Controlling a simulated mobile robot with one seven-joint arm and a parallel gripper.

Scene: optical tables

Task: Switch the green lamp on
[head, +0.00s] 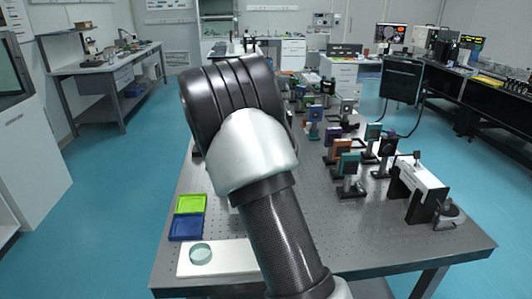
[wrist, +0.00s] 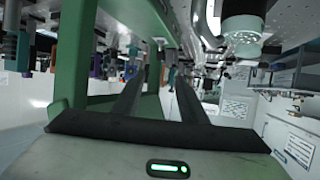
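My gripper (wrist: 160,77) shows in the wrist view with two dark fingers apart and nothing between them. In the head view my arm hides it. A green upright and crossbar (wrist: 71,52) stand close beside and behind the fingers in the wrist view; I cannot tell whether they belong to the green lamp. No green lamp or switch can be made out for sure in the head view.
The perforated optical table (head: 330,232) carries several mounted optics (head: 347,166) and a white-topped bridge (head: 418,180) at right. Green (head: 191,203) and blue (head: 186,227) trays and a white plate (head: 234,257) lie at its left front. Blue floor is free on both sides.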

